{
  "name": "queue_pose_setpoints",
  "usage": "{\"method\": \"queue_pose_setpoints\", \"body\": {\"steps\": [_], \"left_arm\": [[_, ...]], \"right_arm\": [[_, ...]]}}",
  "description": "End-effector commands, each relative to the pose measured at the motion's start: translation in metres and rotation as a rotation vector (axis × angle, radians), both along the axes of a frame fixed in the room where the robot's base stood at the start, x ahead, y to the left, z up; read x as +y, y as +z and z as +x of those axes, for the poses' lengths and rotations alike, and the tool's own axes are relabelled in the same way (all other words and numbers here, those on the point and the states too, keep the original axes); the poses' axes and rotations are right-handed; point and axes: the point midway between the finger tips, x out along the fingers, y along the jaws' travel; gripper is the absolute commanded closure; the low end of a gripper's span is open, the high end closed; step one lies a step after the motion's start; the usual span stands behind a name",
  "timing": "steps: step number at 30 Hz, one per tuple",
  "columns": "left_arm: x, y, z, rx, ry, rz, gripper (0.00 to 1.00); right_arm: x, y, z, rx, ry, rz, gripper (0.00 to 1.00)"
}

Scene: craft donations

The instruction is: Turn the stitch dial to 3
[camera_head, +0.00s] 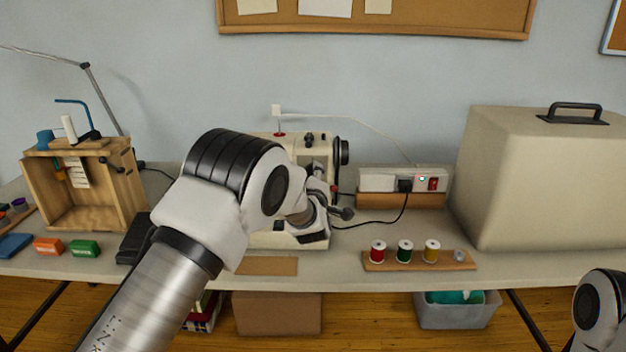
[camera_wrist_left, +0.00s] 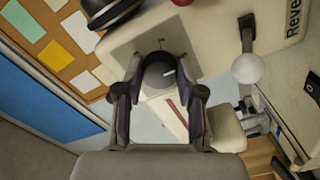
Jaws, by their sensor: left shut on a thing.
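The cream sewing machine (camera_head: 262,241) stands on the table, mostly hidden behind my left arm in the head view. My left gripper (camera_wrist_left: 161,82) is shut on the dial, one finger on each side. In the head view this gripper (camera_head: 322,208) is at the machine's front right, and the dial is hidden. No dial numbers are readable. My right gripper is out of view; only part of that arm shows at lower right.
A white-knobbed lever (camera_wrist_left: 247,68) sits close to the right finger, near lettering starting "Reve". Right of the machine are a power strip (camera_head: 376,181), a spool rack (camera_head: 377,266) and a large beige cover (camera_head: 530,190). A wooden box (camera_head: 139,185) stands left.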

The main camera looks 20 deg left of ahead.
Motion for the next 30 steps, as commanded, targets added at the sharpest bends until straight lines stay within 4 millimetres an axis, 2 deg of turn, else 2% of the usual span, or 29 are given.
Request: {"method": "queue_pose_setpoints", "body": {"steps": [11, 12, 13, 24, 26, 30], "left_arm": [[0.000, 0.000, 0.000, -0.001, 0.001, -0.003, 0.97], [0.000, 0.000, 0.000, -0.001, 0.001, -0.003, 0.48], [0.000, 0.000, 0.000, -0.001, 0.001, -0.003, 0.38], [-0.001, 0.000, -0.003, 0.000, -0.001, -0.002, 0.37], [-0.004, 0.000, -0.009, 0.000, -0.001, -0.001, 0.37], [-0.012, 0.000, -0.038, 0.002, -0.003, 0.002, 0.37]], "right_arm": [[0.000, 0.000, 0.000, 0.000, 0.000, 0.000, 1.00], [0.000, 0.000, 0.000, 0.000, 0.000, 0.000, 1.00], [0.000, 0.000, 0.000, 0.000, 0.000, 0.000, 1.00], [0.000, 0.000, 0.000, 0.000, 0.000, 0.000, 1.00], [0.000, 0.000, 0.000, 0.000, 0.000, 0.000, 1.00], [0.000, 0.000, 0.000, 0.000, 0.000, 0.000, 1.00]]}}
